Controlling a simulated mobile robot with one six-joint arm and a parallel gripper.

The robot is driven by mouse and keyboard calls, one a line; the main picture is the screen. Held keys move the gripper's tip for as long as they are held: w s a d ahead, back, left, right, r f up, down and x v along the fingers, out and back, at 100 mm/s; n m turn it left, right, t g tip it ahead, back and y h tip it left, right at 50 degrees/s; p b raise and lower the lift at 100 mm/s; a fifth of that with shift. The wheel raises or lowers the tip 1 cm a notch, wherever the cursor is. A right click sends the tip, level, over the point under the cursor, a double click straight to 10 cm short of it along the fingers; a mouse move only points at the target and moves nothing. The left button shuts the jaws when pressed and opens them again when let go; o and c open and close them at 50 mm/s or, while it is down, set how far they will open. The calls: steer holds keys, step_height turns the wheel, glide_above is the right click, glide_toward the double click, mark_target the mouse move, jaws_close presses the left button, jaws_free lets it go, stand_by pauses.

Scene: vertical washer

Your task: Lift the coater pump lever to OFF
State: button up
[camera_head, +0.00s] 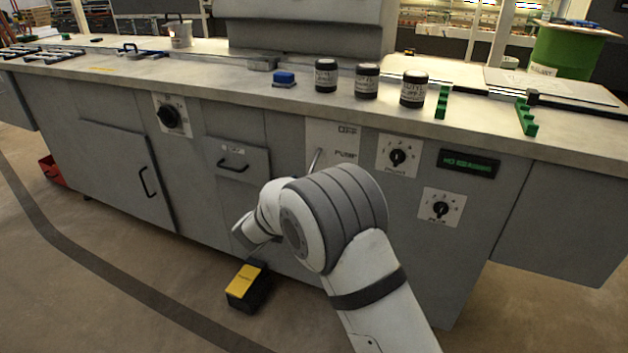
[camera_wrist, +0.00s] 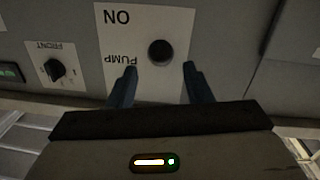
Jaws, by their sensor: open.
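The pump panel (camera_head: 345,133) is a white plate on the cabinet front, marked OFF at its top and PUMP below. A thin pale rod (camera_head: 316,160) that may be the lever shows beside my arm. In the wrist view the panel (camera_wrist: 112,45) appears upside down, with PUMP and ON readable. The round dark lever knob (camera_wrist: 161,52) is seen nearly end-on. My gripper (camera_wrist: 159,67) is open and empty, its fingertips to the left and right of the knob in the picture; I cannot tell the depth gap. My arm hides the gripper and lower panel in the head view.
Dial knobs (camera_head: 397,157) and a green display (camera_head: 468,163) sit right of the panel. A drawer handle (camera_head: 233,166) sticks out to its left. Dark jars (camera_head: 366,81) stand on the countertop above. A black and yellow box (camera_head: 247,287) lies on the floor below.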

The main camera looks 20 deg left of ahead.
mark_target(312, 172)
steer(key=shift+h, duration=0.4)
steer(key=w, duration=0.2)
steer(key=w+b, duration=0.1)
steer(key=w, duration=0.1)
steer(key=w+d+b, duration=0.1)
steer(key=w, duration=0.2)
steer(key=shift+f, duration=0.4)
steer(key=shift+c, duration=0.3)
jaws_close()
